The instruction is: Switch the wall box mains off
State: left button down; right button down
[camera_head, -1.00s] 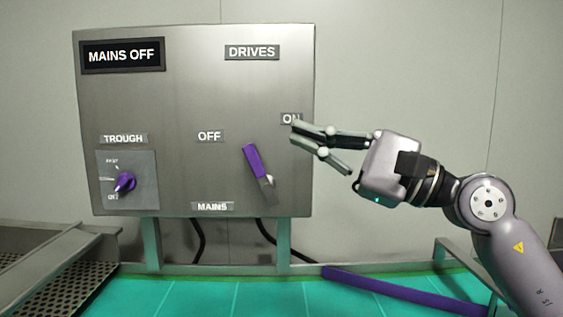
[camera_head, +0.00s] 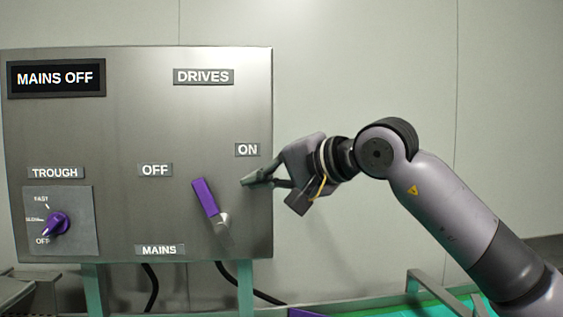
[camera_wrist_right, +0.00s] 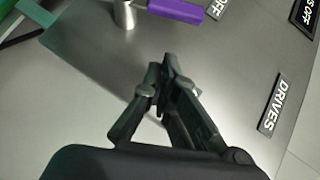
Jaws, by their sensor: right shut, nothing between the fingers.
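The grey wall box (camera_head: 120,130) has a display reading MAINS OFF (camera_head: 56,78). Its mains lever, with a purple handle (camera_head: 205,197) on a metal pivot, leans up and left, toward the OFF label (camera_head: 155,170) and away from the ON label (camera_head: 247,150). My right gripper (camera_head: 246,183) is shut and empty, to the right of the handle and below the ON label, apart from the handle. In the right wrist view, my right gripper (camera_wrist_right: 165,75) is over the box face, with the purple handle (camera_wrist_right: 178,10) beyond it at the top. My left gripper is not in view.
A purple trough knob (camera_head: 56,224) sits at the box's lower left. The DRIVES label (camera_head: 204,77) is at the upper right. Cables hang below the box. A green frame stands at the lower right. The wall right of the box is bare.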

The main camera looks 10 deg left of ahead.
aim_at(213, 213)
jog(key=a, duration=0.2)
jog(key=a+f+p, duration=0.1)
jog(key=a, duration=0.1)
jog(key=shift+f, duration=0.15)
jog(key=shift+s+a+f+p, duration=0.2)
jog(key=shift+a+f+p, duration=0.15)
jog(key=shift+a, duration=0.1)
